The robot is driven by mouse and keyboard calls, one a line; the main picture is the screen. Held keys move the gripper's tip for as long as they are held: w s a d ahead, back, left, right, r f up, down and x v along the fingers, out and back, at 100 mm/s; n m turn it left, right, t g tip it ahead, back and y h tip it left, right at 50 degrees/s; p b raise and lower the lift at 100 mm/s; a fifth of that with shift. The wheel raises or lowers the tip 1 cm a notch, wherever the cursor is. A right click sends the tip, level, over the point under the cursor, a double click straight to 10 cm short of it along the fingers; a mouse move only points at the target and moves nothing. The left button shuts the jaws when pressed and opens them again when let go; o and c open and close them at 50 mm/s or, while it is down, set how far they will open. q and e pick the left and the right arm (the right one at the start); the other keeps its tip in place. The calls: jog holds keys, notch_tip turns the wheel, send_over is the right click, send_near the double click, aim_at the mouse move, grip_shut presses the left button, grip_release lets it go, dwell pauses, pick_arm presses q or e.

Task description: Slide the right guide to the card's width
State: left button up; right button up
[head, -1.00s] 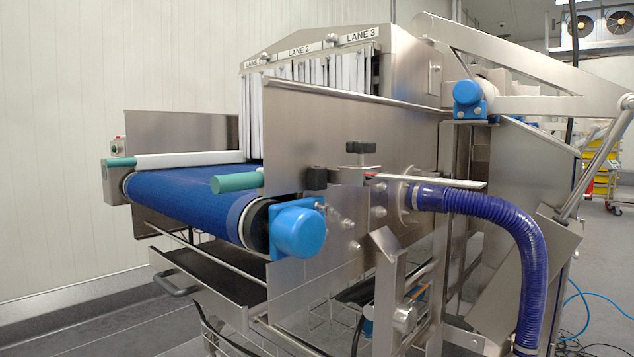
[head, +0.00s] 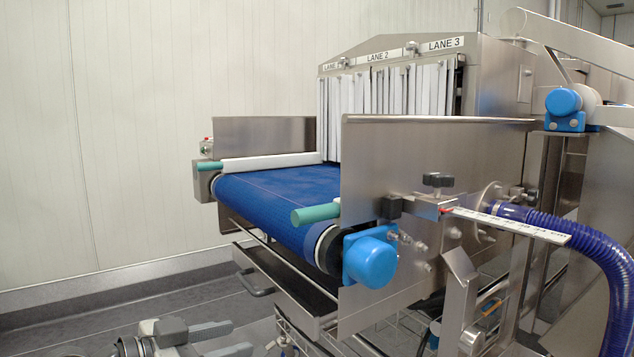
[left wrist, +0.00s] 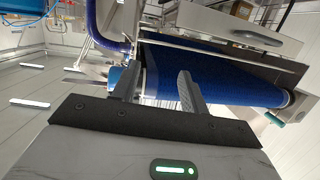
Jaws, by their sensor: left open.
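The right guide shows in the head view only as its green end (head: 315,214), at the near side of the blue belt (head: 275,198). The rest of it is hidden behind the steel side plate (head: 395,160). A black knob clamp (head: 437,182) and a white scale (head: 510,225) with a red mark stick out from the plate's outer side. The left guide (head: 270,161) is a white rail with a green end, along the far side. I cannot make out a card. My left gripper (head: 238,338) is open and empty, low and apart from the belt; its fingers also show in the left wrist view (left wrist: 157,78).
A blue motor (head: 370,260) and a blue ribbed hose (head: 590,250) stand out on the near side. A steel tray (head: 285,280) hangs below the belt. White strip curtains (head: 400,100) cover the tunnel mouth under lane signs.

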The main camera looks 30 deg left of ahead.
pick_arm(q)
notch_tip(320, 180, up, 17)
jog(key=s+m+t+h+p, duration=0.2)
jog(key=m+h, duration=0.1)
jog(key=p, duration=1)
send_near(314, 222)
notch_tip(314, 222, up, 2)
jog(key=w, duration=0.3)
jog(key=p+x, duration=0.1)
jog(key=p, duration=0.1)
jog(key=shift+w+d+p, duration=0.1)
jog(key=shift+w+p, duration=0.2)
jog(key=shift+p, duration=0.1)
jog(key=p+x, duration=0.2)
jog(key=x, duration=0.1)
jog(key=p+x, duration=0.1)
jog(key=shift+w+d+f, duration=0.1)
jog(key=shift+w+f, duration=0.1)
jog(key=shift+f, duration=0.05)
jog(key=shift+w+d+f+p, duration=0.2)
jog(key=shift+w+d+p, duration=0.2)
jog(key=shift+w, duration=0.4)
pick_arm(e)
jog(key=s+d+r+g+h, duration=0.1)
jog(key=d+r, duration=0.2)
jog(key=r, duration=0.6)
jog(key=shift+r+h, duration=0.15)
jog(key=shift+h, duration=0.15)
jog(key=shift+s, duration=0.1)
